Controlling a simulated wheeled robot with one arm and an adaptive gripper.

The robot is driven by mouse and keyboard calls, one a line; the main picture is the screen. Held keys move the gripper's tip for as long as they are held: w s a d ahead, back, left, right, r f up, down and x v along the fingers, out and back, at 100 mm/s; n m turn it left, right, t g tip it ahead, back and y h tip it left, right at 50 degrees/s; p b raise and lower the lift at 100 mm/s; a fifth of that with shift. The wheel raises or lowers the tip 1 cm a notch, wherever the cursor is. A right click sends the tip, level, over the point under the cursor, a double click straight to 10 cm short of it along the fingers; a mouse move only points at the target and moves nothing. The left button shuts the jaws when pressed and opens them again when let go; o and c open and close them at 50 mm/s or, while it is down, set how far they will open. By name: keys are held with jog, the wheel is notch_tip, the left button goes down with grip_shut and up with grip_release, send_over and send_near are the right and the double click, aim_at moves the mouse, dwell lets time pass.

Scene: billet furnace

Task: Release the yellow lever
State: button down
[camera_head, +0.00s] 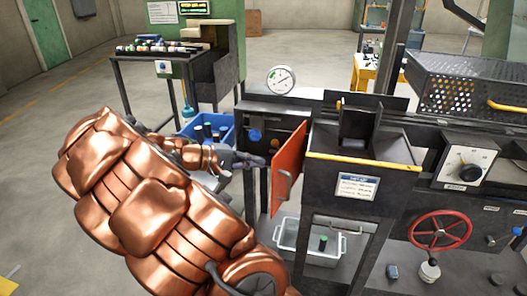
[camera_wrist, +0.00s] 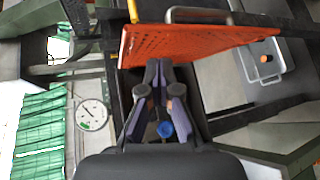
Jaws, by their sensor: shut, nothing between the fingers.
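No part is plainly a yellow lever. A small yellow piece (camera_head: 338,103) stands up behind the hopper, and a yellow end (camera_wrist: 132,10) shows at the top of the wrist view; I cannot tell if either is the lever. My gripper (camera_head: 262,161) is in front of the dark box, just left of the open orange door (camera_head: 288,165). In the wrist view my gripper (camera_wrist: 158,65) is shut and empty, its tips close to the orange door (camera_wrist: 185,42). I cannot tell if they touch. A blue knob (camera_wrist: 165,130) shows between the finger linkages.
A dial gauge (camera_head: 281,80) stands on the box. A yellow bar (camera_head: 362,162) edges the hopper. A perforated basket (camera_head: 465,85) with a yellow handle (camera_head: 508,106) and a red handwheel (camera_head: 440,231) are to the right. A white bin (camera_head: 310,243) sits below. Open floor lies left.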

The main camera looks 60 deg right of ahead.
jog(key=w+d+f+n+t+h+b, duration=0.1)
jog(key=w+d+f+n+t+h, duration=0.1)
jog(key=w+d+f, duration=0.3)
jog(key=w+d+f+n+t+h+b, duration=0.1)
jog(key=w+d+f+n+h+b, duration=0.1)
jog(key=w+d+f+h, duration=0.3)
jog(key=w+f, duration=0.3)
jog(key=w, duration=0.4)
jog(key=shift+w+n+t, duration=0.3)
jog(key=shift+t, duration=0.1)
jog(key=x, duration=0.4)
jog(key=s+p+x, duration=0.1)
jog(key=x, duration=0.3)
jog(key=s+p+x, duration=0.1)
jog(key=x, duration=0.3)
jog(key=shift+a+r, duration=0.2)
jog(key=shift+r, duration=0.1)
jog(key=shift+s+d, duration=0.3)
jog(key=shift+s, duration=0.2)
jog(key=shift+s, duration=0.1)
jog(key=shift+d+r+b, duration=0.1)
jog(key=shift+r+b, duration=0.15)
jog(key=shift+b, duration=0.35)
